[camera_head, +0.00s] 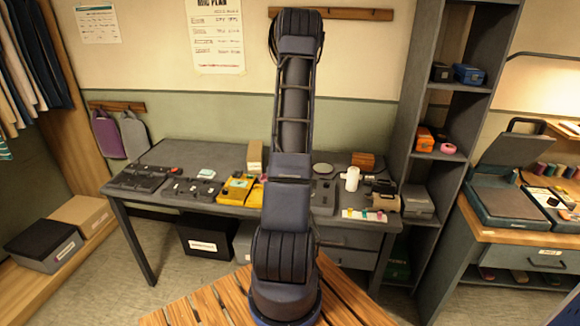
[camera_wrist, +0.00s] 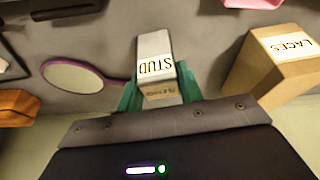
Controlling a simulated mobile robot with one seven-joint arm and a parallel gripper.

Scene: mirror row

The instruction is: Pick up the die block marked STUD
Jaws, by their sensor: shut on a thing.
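The die block marked STUD (camera_wrist: 154,45) is a small pale grey block with a white label, seen in the wrist view. The label reads upside down there. My gripper (camera_wrist: 160,88) has its two green fingers on either side of the block's near end and is shut on it. I cannot tell whether the block still touches the grey surface behind it. In the head view my arm stands in front of the grey table (camera_head: 228,206), and the gripper and the block are hidden behind it.
In the wrist view a box marked LACES (camera_wrist: 262,75) stands close on the right and a purple-rimmed oval mirror (camera_wrist: 80,75) lies to the left. An orange-brown thing (camera_wrist: 17,107) is at the left edge. In the head view a yellow device (camera_head: 236,188) and a white cylinder (camera_head: 352,178) are on the table.

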